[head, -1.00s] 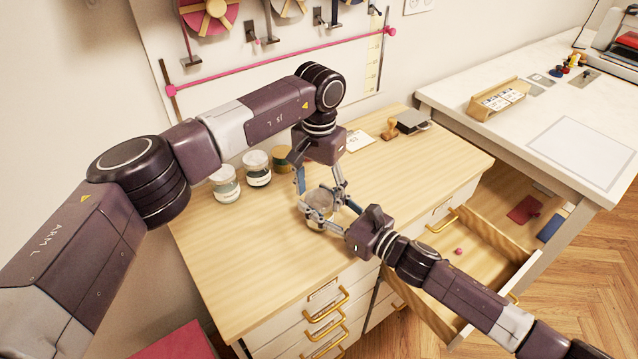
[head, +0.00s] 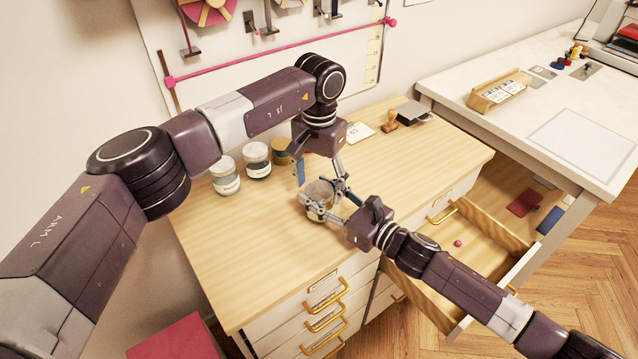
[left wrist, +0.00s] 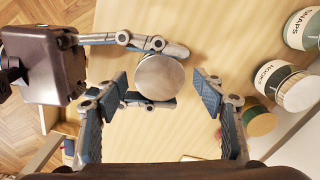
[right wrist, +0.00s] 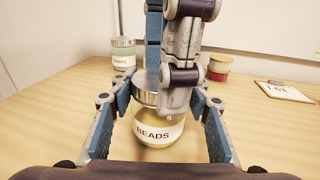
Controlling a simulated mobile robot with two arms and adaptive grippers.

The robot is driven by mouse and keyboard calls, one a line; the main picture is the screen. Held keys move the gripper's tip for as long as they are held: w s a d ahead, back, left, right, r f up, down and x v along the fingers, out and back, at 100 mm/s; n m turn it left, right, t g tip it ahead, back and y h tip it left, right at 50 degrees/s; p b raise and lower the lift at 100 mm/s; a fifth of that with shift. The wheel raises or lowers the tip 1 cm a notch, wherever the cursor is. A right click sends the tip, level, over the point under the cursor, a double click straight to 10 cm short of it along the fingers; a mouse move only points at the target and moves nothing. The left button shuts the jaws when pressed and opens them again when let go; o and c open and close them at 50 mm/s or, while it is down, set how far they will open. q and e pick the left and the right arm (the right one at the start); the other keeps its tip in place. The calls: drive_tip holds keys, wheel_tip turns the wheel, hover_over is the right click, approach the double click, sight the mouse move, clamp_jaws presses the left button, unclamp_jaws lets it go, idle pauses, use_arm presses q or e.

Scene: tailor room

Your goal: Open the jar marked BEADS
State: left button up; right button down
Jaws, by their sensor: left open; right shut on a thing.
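The BEADS jar (right wrist: 152,133) is a clear jar with a silver lid and yellowish contents, upright on the wooden top. It also shows in the head view (head: 320,190), and its round lid shows in the left wrist view (left wrist: 160,77). My right gripper (head: 324,204) is shut on the jar from the side, with a finger on either side of it. My left gripper (left wrist: 160,92) points down from above, open, with its fingers spread apart around the lid. In the left wrist view a gap shows between these fingers and the lid. A left finger partly hides the jar in the right wrist view.
The SNAPS jar (head: 225,178), the HOOKS jar (head: 257,161) and a gold-lidded container (head: 281,151) stand at the back left. An open drawer (head: 470,248) juts out at the right. The front left top is clear.

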use_arm(q)
drive_tip(key=shift+r, duration=2.3)
use_arm(e)
drive_tip(key=c, duration=1)
unclamp_jaws()
